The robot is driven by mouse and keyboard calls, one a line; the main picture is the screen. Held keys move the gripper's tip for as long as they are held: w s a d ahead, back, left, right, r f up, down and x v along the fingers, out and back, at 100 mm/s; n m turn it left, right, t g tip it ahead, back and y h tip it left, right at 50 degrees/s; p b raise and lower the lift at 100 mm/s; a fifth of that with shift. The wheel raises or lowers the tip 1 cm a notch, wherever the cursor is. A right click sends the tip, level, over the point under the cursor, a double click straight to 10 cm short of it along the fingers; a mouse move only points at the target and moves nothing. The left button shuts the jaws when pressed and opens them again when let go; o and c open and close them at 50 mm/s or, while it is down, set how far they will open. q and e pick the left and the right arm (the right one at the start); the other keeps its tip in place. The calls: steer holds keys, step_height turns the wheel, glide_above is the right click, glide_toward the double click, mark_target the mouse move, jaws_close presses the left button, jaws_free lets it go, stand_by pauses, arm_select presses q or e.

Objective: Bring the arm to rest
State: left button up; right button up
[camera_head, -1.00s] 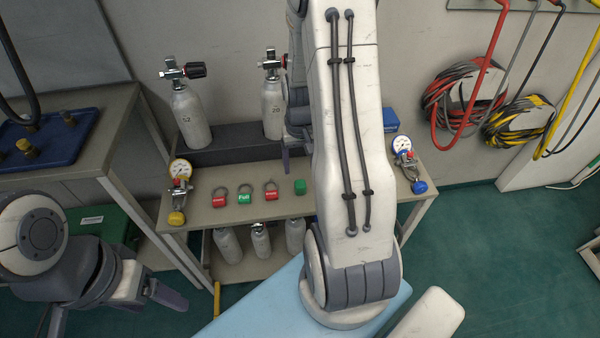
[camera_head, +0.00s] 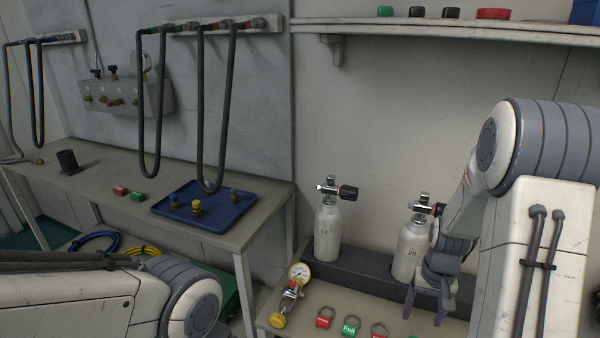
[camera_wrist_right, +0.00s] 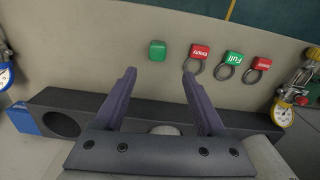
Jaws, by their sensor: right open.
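My right arm comes down on the right of the head view. Its gripper (camera_head: 425,312) is open, pointing down in front of the cylinder marked 20 (camera_head: 408,252), and I see nothing between its fingertips. In the right wrist view the two fingers (camera_wrist_right: 159,78) are spread above the bench, with a green block (camera_wrist_right: 157,50) and a red Empty tag (camera_wrist_right: 199,52) beyond the tips. My left arm shows only as a link and joint at the lower left of the head view; its gripper is out of view.
Another cylinder (camera_head: 327,232) stands left in the dark rack (camera_head: 350,271). A gauge with a yellow knob (camera_head: 291,287), a red tag (camera_head: 325,318) and a green Full tag (camera_head: 350,325) lie on the bench. A blue tray (camera_head: 204,203) sits on the left table. A shelf (camera_head: 400,27) hangs above.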

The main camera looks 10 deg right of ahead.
steer(key=s+a+r+n+p, duration=0.1)
steer(key=a+r+n+p, duration=0.2)
steer(key=a+r, duration=0.55)
steer(key=s+a+r+n+p, duration=0.1)
steer(key=a+r+n+p, duration=0.2)
steer(key=a+r, duration=0.55)
steer(key=s+a+r+n+y+p, duration=0.1)
steer(key=s+a+r+n+p, duration=0.4)
steer(key=s+a, duration=0.8)
steer(key=shift+s+a+r+n, duration=0.2)
steer(key=shift+s+r+n, duration=0.5)
steer(key=shift+r+n, duration=0.3)
